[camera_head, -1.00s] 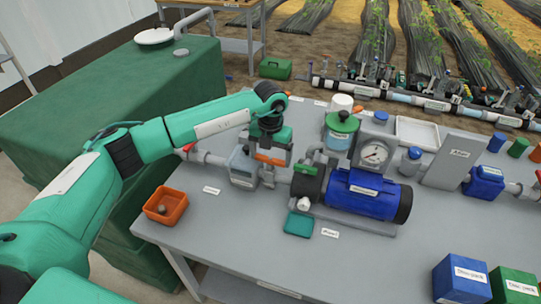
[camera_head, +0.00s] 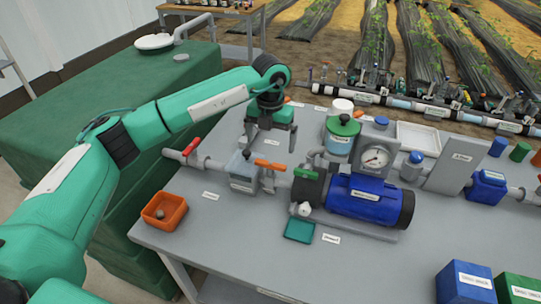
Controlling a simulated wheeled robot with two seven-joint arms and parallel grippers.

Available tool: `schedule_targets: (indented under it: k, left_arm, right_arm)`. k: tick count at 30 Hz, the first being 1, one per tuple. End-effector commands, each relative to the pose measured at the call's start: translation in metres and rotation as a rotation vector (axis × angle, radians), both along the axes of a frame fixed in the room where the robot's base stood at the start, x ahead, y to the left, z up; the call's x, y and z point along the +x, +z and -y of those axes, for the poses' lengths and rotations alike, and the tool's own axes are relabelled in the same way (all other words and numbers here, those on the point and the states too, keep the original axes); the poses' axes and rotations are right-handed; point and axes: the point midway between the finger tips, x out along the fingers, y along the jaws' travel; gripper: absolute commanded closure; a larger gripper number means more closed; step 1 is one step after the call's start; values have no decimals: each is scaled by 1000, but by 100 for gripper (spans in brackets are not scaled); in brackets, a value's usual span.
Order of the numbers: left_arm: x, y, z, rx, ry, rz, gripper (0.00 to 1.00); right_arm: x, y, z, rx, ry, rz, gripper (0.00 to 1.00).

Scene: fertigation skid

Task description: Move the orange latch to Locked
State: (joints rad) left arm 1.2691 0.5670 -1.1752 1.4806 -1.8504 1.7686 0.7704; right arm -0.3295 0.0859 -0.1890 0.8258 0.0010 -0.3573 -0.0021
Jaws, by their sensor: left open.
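The orange latch (camera_head: 270,164) is a flat handle on top of a grey valve in the pipe line, between the grey meter box and the blue pump. It lies roughly left to right in the picture, tilting slightly down to the right. My left gripper (camera_head: 270,147) points down with its two fingers spread. It is empty and appears just behind and above the latch, apart from it. No Locked marking can be read at the latch. My right gripper is not in view.
A red-handled valve (camera_head: 192,147) is left of the grey meter box (camera_head: 243,173). A green handle (camera_head: 305,173) sits by the blue pump (camera_head: 365,199). An orange tray (camera_head: 163,211) stands at the table's left edge. The front table surface is mostly clear.

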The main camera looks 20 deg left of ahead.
Motion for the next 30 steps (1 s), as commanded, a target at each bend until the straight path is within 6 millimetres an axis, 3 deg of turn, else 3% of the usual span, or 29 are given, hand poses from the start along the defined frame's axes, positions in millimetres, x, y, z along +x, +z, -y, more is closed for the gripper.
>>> schedule_targets:
  k: [3,10,30]
  left_arm:
    - [1,26,0,0,-1,3,0]
    - [0,56,1,0,-2,2,0]
    - [0,62,0,0,-2,-1,0]
  right_arm:
    - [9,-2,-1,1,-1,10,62]
    - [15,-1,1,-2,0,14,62]
    - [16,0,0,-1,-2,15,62]
